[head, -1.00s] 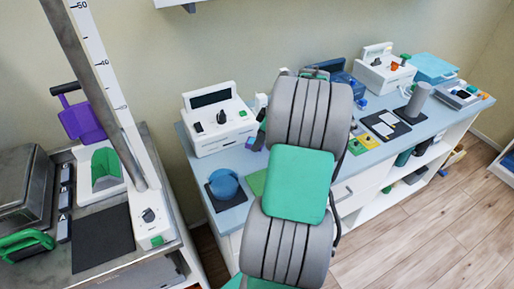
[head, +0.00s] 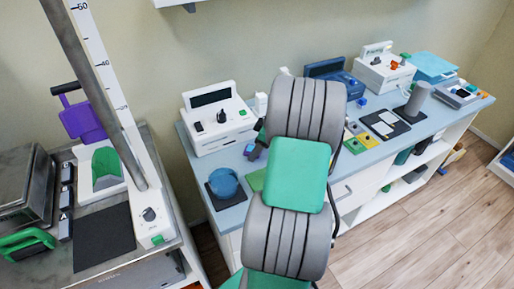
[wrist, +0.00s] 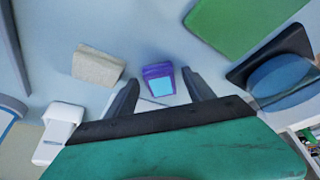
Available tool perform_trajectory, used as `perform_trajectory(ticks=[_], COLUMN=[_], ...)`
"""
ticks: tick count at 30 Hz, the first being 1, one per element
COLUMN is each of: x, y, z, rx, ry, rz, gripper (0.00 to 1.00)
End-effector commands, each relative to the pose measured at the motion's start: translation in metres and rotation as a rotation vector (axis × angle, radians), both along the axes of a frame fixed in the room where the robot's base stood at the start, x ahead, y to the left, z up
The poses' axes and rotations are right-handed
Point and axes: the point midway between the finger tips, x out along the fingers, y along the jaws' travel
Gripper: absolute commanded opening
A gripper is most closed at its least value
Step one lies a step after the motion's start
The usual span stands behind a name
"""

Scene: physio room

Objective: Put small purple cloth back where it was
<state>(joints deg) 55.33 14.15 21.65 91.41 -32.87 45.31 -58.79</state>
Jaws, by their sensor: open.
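A small purple item with a light blue face (wrist: 158,80) lies on the light blue counter, straight ahead between my fingertips in the wrist view. In the head view my arm hides most of the gripper and part of the counter.
A beige block (wrist: 97,67) lies left of the fingers and a green mat (wrist: 240,22) at upper right. A blue round item (head: 223,182) sits on a dark pad. A white device (head: 217,120) stands behind. A larger purple item (head: 82,120) is on the left table.

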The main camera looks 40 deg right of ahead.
Motion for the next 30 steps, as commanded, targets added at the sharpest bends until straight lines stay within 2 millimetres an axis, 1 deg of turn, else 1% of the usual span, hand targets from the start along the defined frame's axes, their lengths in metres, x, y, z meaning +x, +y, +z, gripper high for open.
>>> perform_trajectory(ticks=[3, 7, 11, 15, 18, 21, 25, 26, 28, 29, 30], x=[0.000, -0.003, -0.012, -0.026, -0.034, -0.038, -0.041, -0.040, -0.034, -0.030, -0.022], y=[0.000, -0.003, -0.009, -0.016, -0.020, -0.021, -0.022, -0.021, -0.011, -0.003, 0.014], z=[0.001, 0.011, 0.038, 0.073, 0.094, 0.108, 0.114, 0.115, 0.117, 0.119, 0.122], rx=[0.000, -0.003, -0.005, -0.006, -0.005, -0.001, -0.001, 0.000, 0.000, 0.001, 0.002], ry=[0.000, -0.003, -0.004, -0.003, -0.001, 0.000, -0.001, 0.000, 0.006, 0.011, 0.020], rz=[0.000, -0.002, -0.001, -0.003, -0.002, 0.000, 0.001, 0.000, -0.005, -0.012, -0.025], gripper=[0.62, 0.62, 0.62, 0.62, 0.62, 0.62, 0.62, 0.62, 0.62, 0.62, 0.62])
